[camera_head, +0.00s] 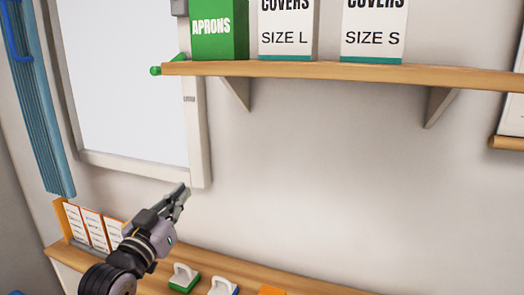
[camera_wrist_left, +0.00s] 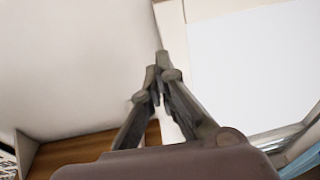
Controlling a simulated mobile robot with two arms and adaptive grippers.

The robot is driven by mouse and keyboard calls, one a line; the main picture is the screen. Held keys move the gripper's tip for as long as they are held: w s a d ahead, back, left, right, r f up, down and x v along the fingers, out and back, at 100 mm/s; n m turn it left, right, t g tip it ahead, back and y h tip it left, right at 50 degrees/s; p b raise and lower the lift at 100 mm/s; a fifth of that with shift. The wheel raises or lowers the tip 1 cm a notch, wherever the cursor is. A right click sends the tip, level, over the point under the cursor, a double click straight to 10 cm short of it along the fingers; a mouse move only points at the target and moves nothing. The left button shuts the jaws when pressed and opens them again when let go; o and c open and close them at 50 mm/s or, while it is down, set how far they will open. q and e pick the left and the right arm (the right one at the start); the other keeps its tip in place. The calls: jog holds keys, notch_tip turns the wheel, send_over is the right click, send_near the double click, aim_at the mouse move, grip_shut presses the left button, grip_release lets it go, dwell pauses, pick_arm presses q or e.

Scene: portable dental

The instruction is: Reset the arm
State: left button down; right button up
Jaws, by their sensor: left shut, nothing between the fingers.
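My left gripper (camera_head: 183,191) comes in from the lower left in the head view. It is raised above the lower wooden shelf, in front of the wall near the bottom right corner of the white framed panel. Its fingers are together with nothing between them. In the left wrist view the left gripper (camera_wrist_left: 158,65) also shows with its fingertips meeting, pointing up the picture. My right gripper is in neither view.
An upper wooden shelf (camera_head: 300,70) holds a green aprons box (camera_head: 218,40) and two white covers boxes (camera_head: 285,38). The lower shelf (camera_head: 190,265) carries orange-edged cards (camera_head: 93,228) and small white-handled items (camera_head: 184,275). The wall (camera_head: 320,170) between the shelves is clear.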

pick_arm(q)
jog(key=s+f+g+y, duration=0.2)
jog(key=s+f+g, duration=0.3)
jog(key=f, duration=0.7)
jog(key=s+f+g+y, duration=0.1)
jog(key=s+f+g, duration=0.2)
jog(key=s+f, duration=0.65)
jog(key=s+a+f+n+g+y, duration=0.2)
jog(key=s+f+g, duration=0.5)
jog(key=s+f, duration=1.15)
jog(key=s+f+m+g, duration=0.1)
jog(key=s+f, duration=0.1)
jog(key=f, duration=1.1)
jog(key=s+f+g, duration=0.1)
jog(key=s+f, duration=0.2)
jog(key=f, duration=1)
jog(key=s+a+f+g, duration=0.1)
jog(key=s+a+f, duration=0.2)
jog(key=s+f, duration=1.1)
jog(key=shift+s+a+f+y, duration=0.3)
jog(key=shift+s+a+f, duration=0.1)
jog(key=shift+s, duration=0.35)
